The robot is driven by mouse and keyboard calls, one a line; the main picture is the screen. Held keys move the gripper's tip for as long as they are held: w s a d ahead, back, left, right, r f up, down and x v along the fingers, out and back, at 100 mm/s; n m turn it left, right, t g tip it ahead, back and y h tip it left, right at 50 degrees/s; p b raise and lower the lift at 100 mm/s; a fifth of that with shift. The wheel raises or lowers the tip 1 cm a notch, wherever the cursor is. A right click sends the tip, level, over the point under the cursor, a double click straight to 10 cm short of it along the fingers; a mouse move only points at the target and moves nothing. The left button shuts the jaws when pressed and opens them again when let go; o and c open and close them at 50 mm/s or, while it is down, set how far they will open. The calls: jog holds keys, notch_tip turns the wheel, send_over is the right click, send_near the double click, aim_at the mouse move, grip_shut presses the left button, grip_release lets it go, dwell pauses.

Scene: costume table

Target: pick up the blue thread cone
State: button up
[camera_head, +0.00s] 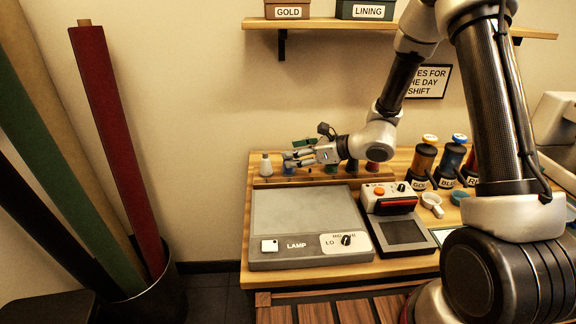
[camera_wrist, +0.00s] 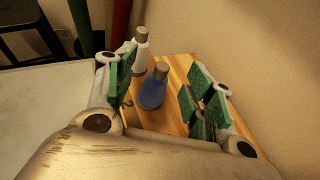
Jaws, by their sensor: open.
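The blue thread cone (camera_wrist: 152,92) stands upright on the wooden rack in the wrist view, with a brownish tip. It lies between and beyond the green-padded fingers of my gripper (camera_wrist: 160,98), nearer the left finger. The fingers are apart and nothing is held. In the head view, my gripper (camera_head: 300,157) is low over the rack, and the blue cone (camera_head: 289,168) shows partly below the fingers.
A white cone (camera_wrist: 141,50) stands just beyond the blue one; it also shows in the head view (camera_head: 266,166). The light box (camera_head: 305,215) lies in front of the rack (camera_head: 262,182). The wall is close behind. Other cones stand to the right, partly hidden by my wrist.

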jog(key=x, duration=0.3)
jog(key=shift+w+f, duration=0.1)
jog(key=c, duration=1.1)
jog(key=shift+o, duration=0.2)
